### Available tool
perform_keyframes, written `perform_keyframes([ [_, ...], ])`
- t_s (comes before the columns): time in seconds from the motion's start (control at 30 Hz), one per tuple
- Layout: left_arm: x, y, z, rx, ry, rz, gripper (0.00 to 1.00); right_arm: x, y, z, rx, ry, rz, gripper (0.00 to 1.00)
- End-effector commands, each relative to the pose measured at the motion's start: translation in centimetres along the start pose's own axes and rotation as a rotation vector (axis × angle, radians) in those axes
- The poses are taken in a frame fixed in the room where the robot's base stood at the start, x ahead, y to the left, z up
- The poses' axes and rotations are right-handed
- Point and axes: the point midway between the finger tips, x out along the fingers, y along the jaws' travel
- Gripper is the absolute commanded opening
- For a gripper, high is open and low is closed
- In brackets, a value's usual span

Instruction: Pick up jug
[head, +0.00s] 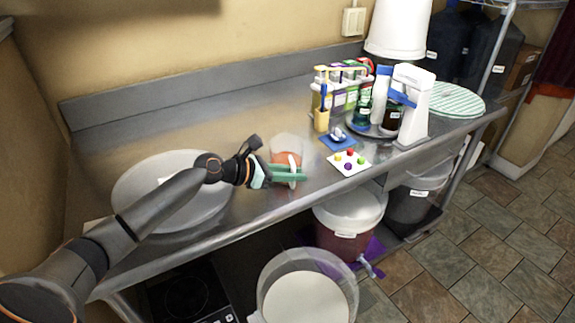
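The jug (287,146) looks clear with orange contents and a pale handle on its near side. It stands upright on the metal counter, right of the large shallow basin. My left gripper (291,174) has green fingers and reaches in from the left. Its fingers are at the handle, on the near side of the jug, and overlap it in the picture. I cannot tell whether they are closed on it. The fingers hide part of the jug's lower front. My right gripper is out of view.
The wide pale basin (130,186) lies under my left forearm. A white card with colored dots (349,162), a blue pad (337,141), a bottle rack and a white stand mixer (413,105) are to the right. Buckets (347,222) stand below the front edge. The counter behind the jug is clear.

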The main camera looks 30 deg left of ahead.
Motion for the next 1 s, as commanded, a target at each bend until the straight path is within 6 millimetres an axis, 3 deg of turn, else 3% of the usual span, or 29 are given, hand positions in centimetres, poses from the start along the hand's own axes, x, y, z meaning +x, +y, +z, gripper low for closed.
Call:
perform_keyframes([
  [0.2, -0.02, 0.00, -0.01, 0.000, 0.000, 0.000, 0.00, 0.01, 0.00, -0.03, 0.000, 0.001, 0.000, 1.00],
  [1.0, -0.02, 0.00, -0.02, 0.000, 0.001, 0.000, 0.00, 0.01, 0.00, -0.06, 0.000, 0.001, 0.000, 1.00],
])
